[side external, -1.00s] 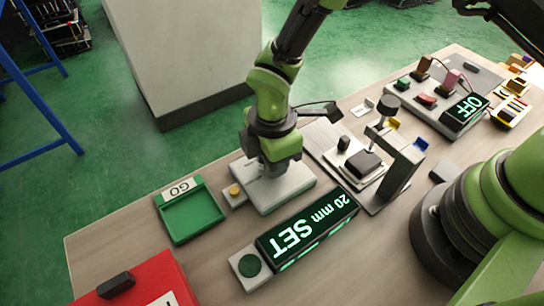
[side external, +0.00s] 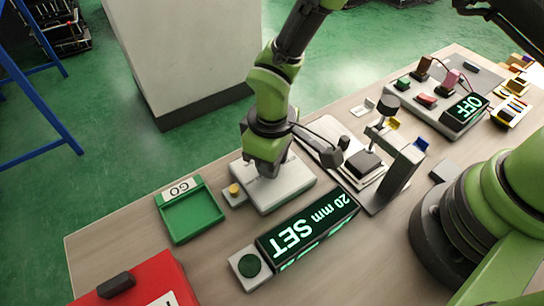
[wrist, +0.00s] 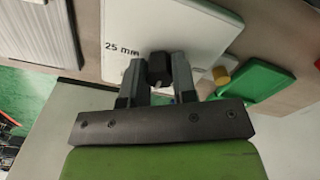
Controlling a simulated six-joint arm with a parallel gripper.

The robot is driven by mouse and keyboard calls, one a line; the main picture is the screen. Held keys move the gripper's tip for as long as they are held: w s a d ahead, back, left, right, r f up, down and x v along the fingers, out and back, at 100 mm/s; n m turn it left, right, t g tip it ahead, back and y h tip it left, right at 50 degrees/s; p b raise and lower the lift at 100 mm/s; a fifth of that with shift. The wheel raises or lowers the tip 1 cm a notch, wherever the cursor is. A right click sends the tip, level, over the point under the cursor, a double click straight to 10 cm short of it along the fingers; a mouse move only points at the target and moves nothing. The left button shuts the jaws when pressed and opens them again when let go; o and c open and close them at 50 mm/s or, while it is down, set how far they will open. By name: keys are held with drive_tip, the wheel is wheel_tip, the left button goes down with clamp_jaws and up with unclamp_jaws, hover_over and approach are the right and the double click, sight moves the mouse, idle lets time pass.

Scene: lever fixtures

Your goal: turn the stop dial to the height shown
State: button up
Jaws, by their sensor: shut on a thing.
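My gripper (side external: 266,172) points down over a pale fixture block (side external: 298,191) in the side external view. In the wrist view my gripper (wrist: 158,76) is shut on the black stop dial (wrist: 160,66), with one finger on each side. The dial rises from the white top plate, where "25 mm" is printed beside it. In the side external view the dial is hidden by my gripper. The black display (side external: 307,226) in front of the block reads "20 mm SET" in upside-down letters. Where the dial's pointer stands is not clear.
A green GO tray (side external: 190,213) lies left of the block, with a yellow button (side external: 234,190) between them. A dark green button (side external: 249,265) sits beside the display. A press-like stand (side external: 396,178) rises close on the right. An OFF display (side external: 466,110) is farther right.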

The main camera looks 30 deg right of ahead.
drive_tip(key=m, duration=0.5)
drive_tip(key=shift+m, duration=0.3)
idle(0.4)
drive_tip(key=o, duration=0.9)
wheel_tip(320, 180, up, 10)
drive_tip(key=shift+r, duration=0.1)
